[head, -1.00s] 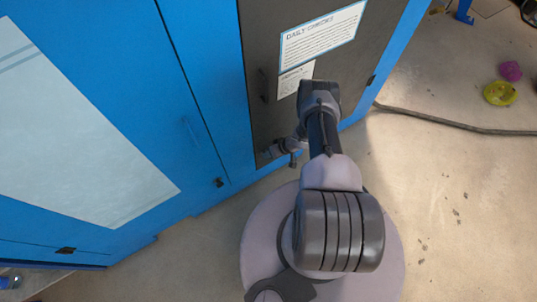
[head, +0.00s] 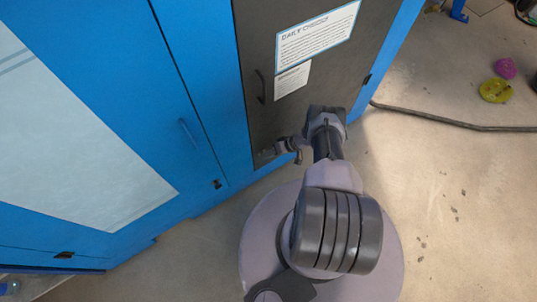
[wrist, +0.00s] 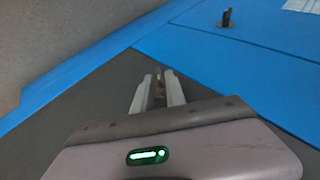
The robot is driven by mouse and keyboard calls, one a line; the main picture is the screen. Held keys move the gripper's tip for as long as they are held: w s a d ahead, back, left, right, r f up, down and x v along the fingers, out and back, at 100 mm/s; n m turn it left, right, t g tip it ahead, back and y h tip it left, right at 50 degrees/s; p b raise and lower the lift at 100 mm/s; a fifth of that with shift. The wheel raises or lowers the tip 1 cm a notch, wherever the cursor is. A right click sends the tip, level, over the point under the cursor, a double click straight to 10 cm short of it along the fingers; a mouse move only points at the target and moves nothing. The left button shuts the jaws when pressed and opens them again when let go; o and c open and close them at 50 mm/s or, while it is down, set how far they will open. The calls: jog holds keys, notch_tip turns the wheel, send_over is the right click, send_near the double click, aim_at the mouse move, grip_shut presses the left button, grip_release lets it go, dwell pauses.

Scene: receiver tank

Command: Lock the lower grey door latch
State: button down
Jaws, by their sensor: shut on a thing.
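The grey door (head: 310,85) stands in the blue tank housing in the head view. My gripper (head: 268,152) is at this door's lower left corner, low down. In the wrist view my gripper's two pale fingers (wrist: 157,92) are close together on a small brownish latch (wrist: 158,86) against the dark grey panel. The fingers hide most of this lower latch, so its exact angle is hard to tell. In the head view the latch is too small and covered to make out clearly.
A dark handle (head: 261,87) and a Daily Checks sign (head: 318,38) are on the grey door. The blue door (head: 120,70) beside it has its own small latch (head: 217,184). A dark hose (head: 440,119) and yellow and pink items (head: 496,90) lie on the floor at right.

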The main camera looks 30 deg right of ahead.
jog(key=c, duration=1.5)
grip_release()
jog(key=shift+w, duration=0.1)
jog(key=shift+c, duration=0.2)
jog(key=p+v, duration=0.4)
jog(key=v, duration=1.3)
jog(key=shift+d, duration=0.2)
jog(key=shift+r, duration=0.1)
